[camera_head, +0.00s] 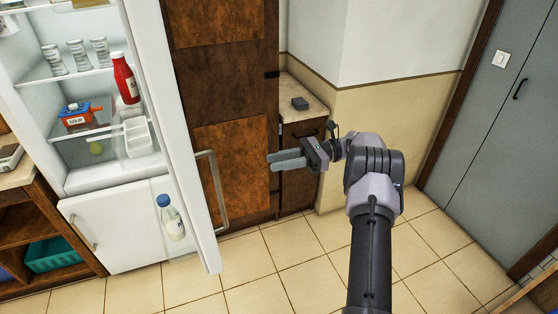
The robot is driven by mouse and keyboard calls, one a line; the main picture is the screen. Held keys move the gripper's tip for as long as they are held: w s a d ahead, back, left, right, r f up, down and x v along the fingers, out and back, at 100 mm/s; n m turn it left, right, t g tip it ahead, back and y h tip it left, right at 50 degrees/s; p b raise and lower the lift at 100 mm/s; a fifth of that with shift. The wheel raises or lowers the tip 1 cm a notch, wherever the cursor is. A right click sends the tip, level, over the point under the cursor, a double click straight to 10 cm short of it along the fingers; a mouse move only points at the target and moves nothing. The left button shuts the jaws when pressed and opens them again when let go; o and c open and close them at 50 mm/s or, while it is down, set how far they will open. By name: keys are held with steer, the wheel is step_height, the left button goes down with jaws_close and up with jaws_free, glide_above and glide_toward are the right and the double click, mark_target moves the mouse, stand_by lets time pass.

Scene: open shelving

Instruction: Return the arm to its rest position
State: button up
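My arm rises from the bottom right of the head view and bends to the left. My gripper (271,161) points left, in front of the brown wooden cabinet panel and to the right of the open fridge door. Its two grey fingers lie close together, with nothing seen between them. It appears shut and empty, and it looks clear of the door handle.
The white fridge door (165,110) stands open, its handle (213,190) facing my gripper. The fridge shelves hold glasses, a red bottle (125,78) and a soup box (76,116). A small counter (312,112) stands behind the gripper. Tiled floor (440,250) is clear at right.

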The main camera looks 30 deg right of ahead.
steer(key=s+a+r+n+g+h, duration=0.2)
steer(key=s+a+r+n+h, duration=0.3)
steer(key=a, duration=0.4)
steer(key=s+a+r+n+g+h, duration=0.2)
steer(key=s+a+r+n+h, duration=0.2)
steer(key=s+a, duration=0.45)
steer(key=s+a+f+n+t+h, duration=0.1)
steer(key=s+a+n+t+h, duration=0.1)
steer(key=s, duration=0.5)
steer(key=s+a+f+n+t+h+b, duration=0.1)
steer(key=s+a+n+t+h, duration=0.2)
steer(key=s, duration=0.4)
steer(key=shift+s+f+n+t+h, duration=0.25)
steer(key=shift+n+t+h, duration=0.15)
steer(key=shift+n+h, duration=0.6)
